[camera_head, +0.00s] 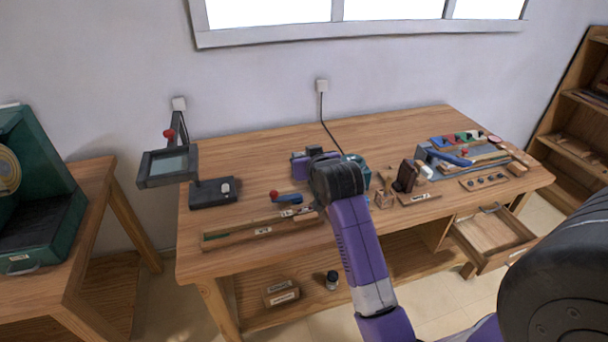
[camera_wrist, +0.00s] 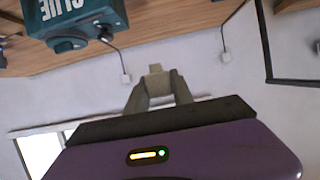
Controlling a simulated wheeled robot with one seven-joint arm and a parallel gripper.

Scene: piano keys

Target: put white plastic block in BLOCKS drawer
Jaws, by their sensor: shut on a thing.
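In the wrist view my gripper (camera_wrist: 155,88) is shut on a small pale block (camera_wrist: 155,69) at its fingertips. The block looks greyish in the shade and I take it to be the white plastic block. In the head view my dark wrist joint is over the middle of the workbench, and the fingertips and held block cannot be made out. The drawer (camera_head: 490,234) at the workbench's right front is pulled open and its visible floor is bare. Its label cannot be read.
The workbench (camera_head: 262,152) carries a magnifier lamp (camera_head: 168,165) at left, wooden strips (camera_head: 262,231) at front left, a small brown item (camera_head: 405,176), a white item (camera_head: 425,172) and a tool mat at right. A teal GLUE item (camera_wrist: 75,20) is close in the wrist view.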

